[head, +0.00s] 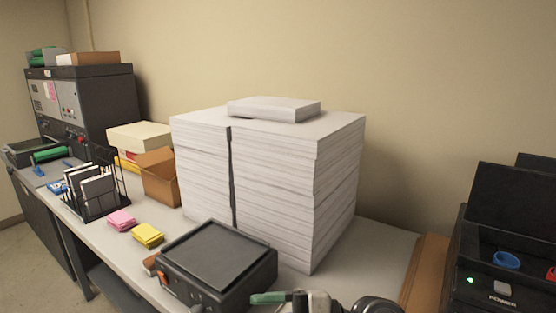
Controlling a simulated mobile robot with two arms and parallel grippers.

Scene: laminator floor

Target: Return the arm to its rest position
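Neither of my grippers can be made out in the head view. At the bottom edge, right of the middle, is a partly cut-off item with a green end (268,298), a pale grey part and a dark rounded part. I cannot tell whether it is a tool or part of my arm. No gripper fingers show clearly, so what they hold is hidden.
A table (375,249) along the wall carries tall paper stacks (285,190), a dark flat device (215,256), sticky-note pads (147,235), a wire rack (94,206) and boxes (160,178). A black machine (515,235) with a green light stands at the right. A grey cabinet machine (105,103) stands far left.

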